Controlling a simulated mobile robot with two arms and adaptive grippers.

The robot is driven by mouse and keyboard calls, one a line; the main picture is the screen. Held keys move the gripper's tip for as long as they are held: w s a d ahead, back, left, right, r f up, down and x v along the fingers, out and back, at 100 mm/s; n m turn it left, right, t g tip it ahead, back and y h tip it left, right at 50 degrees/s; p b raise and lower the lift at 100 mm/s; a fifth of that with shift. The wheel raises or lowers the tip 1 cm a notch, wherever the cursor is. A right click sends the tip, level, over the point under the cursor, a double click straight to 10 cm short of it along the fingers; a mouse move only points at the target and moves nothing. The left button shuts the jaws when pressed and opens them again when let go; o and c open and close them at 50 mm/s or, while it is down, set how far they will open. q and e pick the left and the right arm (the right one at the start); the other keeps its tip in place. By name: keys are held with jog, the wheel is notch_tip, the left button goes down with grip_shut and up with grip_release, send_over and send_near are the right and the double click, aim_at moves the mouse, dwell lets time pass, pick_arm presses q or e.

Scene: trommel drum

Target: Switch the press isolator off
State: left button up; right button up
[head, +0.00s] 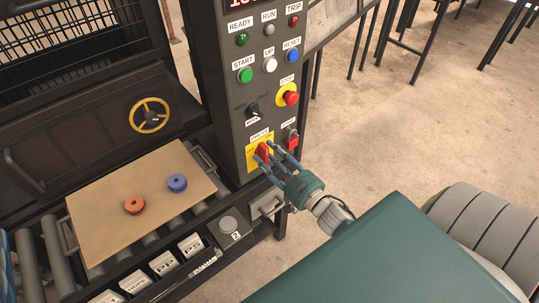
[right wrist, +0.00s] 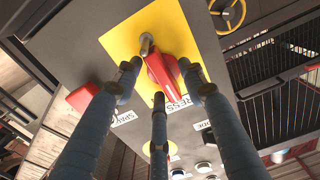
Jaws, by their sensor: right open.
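The press isolator is a red handle (head: 263,152) on a yellow plate (head: 252,161), low on the dark control panel. In the head view the handle stands roughly upright, partly hidden by my fingers. My right gripper (head: 272,159) is open in front of it, its blue fingers pointing at the plate. In the right wrist view the red handle (right wrist: 163,70) lies between the spread fingertips, against the yellow plate (right wrist: 180,30). I cannot tell whether any finger touches it. My left gripper is not in view.
Above are a black selector knob (head: 253,110), a red stop button (head: 291,98) and several coloured buttons. A board (head: 140,185) with an orange and a blue spool lies on rollers at left.

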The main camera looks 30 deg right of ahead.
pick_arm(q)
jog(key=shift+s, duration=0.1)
pick_arm(e)
jog(key=c, duration=1)
grip_shut()
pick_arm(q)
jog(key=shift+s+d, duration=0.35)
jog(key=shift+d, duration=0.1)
